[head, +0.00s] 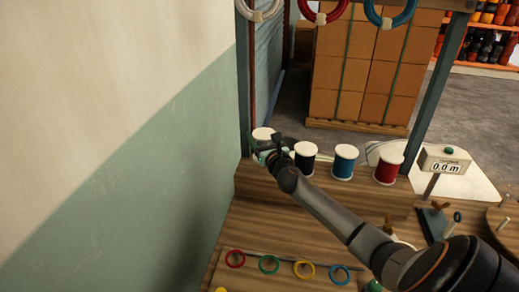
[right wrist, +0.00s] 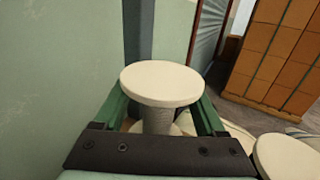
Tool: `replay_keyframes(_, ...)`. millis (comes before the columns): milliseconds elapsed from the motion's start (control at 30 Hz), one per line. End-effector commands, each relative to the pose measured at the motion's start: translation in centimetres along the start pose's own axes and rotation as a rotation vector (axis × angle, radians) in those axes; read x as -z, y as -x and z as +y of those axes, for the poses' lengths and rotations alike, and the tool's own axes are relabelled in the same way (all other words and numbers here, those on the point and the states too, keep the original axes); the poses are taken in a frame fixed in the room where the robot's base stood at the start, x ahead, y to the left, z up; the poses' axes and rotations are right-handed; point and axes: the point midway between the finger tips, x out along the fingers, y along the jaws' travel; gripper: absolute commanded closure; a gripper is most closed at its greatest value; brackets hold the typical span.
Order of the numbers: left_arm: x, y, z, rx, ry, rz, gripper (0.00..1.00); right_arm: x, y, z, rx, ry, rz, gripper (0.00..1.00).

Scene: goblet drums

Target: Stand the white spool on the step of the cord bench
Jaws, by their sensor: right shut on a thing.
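The white spool (head: 263,133) is at the left end of a row on the raised wooden step (head: 330,192) of the cord bench. My right gripper (head: 268,150) is shut on it from the front. In the right wrist view the spool (right wrist: 161,84) stands upright between the green fingers of my right gripper (right wrist: 160,122). Its base is hidden, so I cannot tell whether it touches the step. A black spool (head: 305,158), a blue spool (head: 344,162) and a red spool (head: 388,168) stand to its right. My left gripper is not in view.
A green and cream wall (head: 150,150) is close on the left, and a bench post (head: 243,90) stands beside the white spool. A meter box (head: 445,160) is at right. Coloured rings (head: 269,264) lie at the front; other rings (head: 323,14) hang above.

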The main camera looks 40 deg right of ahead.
Motion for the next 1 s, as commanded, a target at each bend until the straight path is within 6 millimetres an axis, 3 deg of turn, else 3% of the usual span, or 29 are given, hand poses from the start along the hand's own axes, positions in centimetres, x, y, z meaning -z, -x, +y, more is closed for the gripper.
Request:
replay_keyframes(333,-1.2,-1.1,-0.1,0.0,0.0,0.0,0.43,3.8,-0.7,0.4,0.0,-0.003,0.001,1.0)
replay_keyframes(733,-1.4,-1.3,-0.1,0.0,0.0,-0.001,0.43,4.2,-0.7,0.3,-0.001,0.001,0.0,1.0)
replay_keyframes(767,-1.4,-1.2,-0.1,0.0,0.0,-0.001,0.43,4.2,-0.7,0.3,0.0,0.001,0.001,0.25)
replay_keyframes(1000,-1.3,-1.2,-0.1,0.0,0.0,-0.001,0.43,4.2,-0.6,0.3,0.0,0.001,0.001,0.0)
